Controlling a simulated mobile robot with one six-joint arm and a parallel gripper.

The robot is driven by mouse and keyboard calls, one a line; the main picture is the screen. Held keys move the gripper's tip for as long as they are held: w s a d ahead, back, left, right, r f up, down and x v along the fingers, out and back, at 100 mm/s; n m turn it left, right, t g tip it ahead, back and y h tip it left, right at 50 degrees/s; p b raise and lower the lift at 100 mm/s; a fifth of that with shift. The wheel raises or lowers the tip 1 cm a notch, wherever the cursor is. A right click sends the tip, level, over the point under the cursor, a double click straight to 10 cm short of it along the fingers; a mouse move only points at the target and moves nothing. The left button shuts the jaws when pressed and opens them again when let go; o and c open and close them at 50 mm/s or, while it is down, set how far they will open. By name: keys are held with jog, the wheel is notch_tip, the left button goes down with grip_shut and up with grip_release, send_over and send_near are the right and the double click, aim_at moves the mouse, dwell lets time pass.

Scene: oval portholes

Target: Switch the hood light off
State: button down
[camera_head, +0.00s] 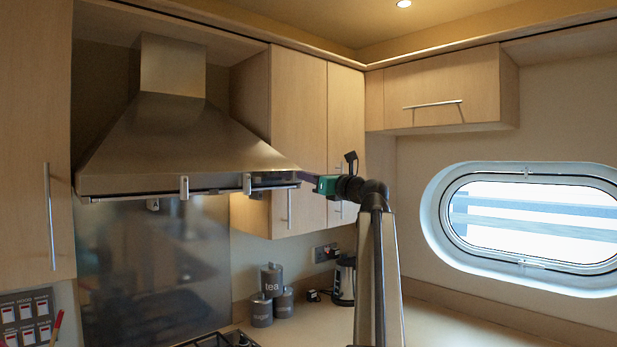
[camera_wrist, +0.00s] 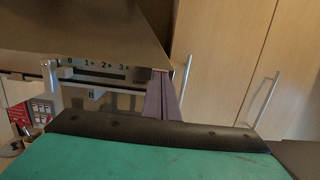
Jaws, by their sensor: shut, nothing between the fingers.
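The metal range hood (camera_head: 190,150) hangs at the left in the head view. Its front edge carries a control strip (camera_wrist: 100,66) marked 0, 1, 2, 3 in the wrist view, with a dark part at its right end. My gripper (camera_head: 303,178) is shut and empty, at the right end of the hood's front edge. In the wrist view its dark fingers (camera_wrist: 165,80) overlap the strip's right end; I cannot tell if they touch it. The light switch's own position is not clear, and I see no clear glow under the hood.
White brackets (camera_head: 184,187) hang on the hood's front rail. A panel of red-and-white switches (camera_head: 27,316) is at the lower left. Wall cabinets with bar handles (camera_head: 289,207) stand right behind my gripper. Canisters (camera_head: 271,280) and a kettle (camera_head: 344,280) stand on the counter below.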

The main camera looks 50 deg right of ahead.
dwell(0.3)
jog(key=shift+w+r+p, duration=0.15)
jog(key=shift+r+p, duration=0.65)
jog(key=shift+p, duration=0.35)
jog(key=shift+f, duration=0.15)
jog(key=shift+a, duration=0.1)
jog(key=shift+s+p, duration=0.3)
jog(key=s+r+b, duration=0.2)
jog(key=s, duration=1.1)
jog(key=shift+s+a, duration=0.25)
jog(key=shift+f, duration=0.1)
